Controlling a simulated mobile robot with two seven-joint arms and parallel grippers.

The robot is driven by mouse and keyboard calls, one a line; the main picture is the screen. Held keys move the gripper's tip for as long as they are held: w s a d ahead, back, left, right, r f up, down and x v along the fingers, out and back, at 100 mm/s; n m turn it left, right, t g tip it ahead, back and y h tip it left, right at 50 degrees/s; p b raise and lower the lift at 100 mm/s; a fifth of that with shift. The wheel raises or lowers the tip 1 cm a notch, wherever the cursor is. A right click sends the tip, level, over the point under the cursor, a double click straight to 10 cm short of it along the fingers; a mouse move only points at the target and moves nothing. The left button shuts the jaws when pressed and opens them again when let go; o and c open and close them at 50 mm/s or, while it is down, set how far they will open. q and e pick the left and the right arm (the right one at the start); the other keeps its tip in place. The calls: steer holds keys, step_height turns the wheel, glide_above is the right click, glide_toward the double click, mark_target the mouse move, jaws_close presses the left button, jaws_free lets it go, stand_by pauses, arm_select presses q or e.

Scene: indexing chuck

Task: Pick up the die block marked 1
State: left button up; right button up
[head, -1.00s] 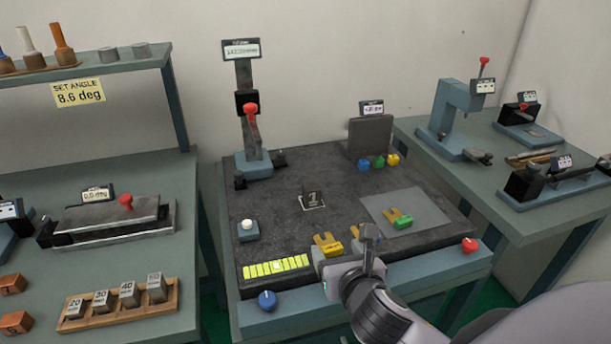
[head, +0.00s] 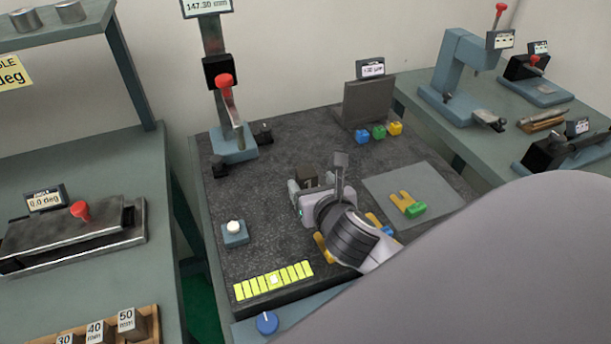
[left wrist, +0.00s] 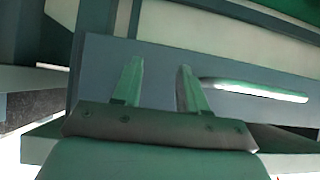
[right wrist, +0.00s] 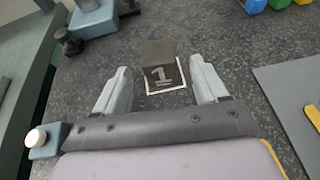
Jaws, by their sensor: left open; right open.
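The die block marked 1 (right wrist: 160,62) is a dark brown-grey cube in the right wrist view, with a pale 1 on its near face. It sits on a white-outlined square on the dark table top. My right gripper (right wrist: 160,88) is open, its fingers pointing at the block, one to each side and a little short of it. In the head view the block (head: 307,175) shows just beyond my right gripper (head: 309,188), which hides its lower part. My left gripper (left wrist: 156,85) is open and empty, beside a blue-grey surface away from the block.
A button box (head: 234,232) stands left of the block. A height gauge (head: 233,140) stands behind it at left. A grey mat (head: 440,192) with a yellow-green piece lies right. Blue, green and yellow blocks (head: 378,132) stand at the back.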

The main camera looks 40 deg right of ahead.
mark_target(309, 181)
steer(key=shift+x, duration=2.55)
steer(key=shift+s+f, duration=0.1)
steer(key=c, duration=1.2)
jaws_close()
step_height(309, 181, up, 20)
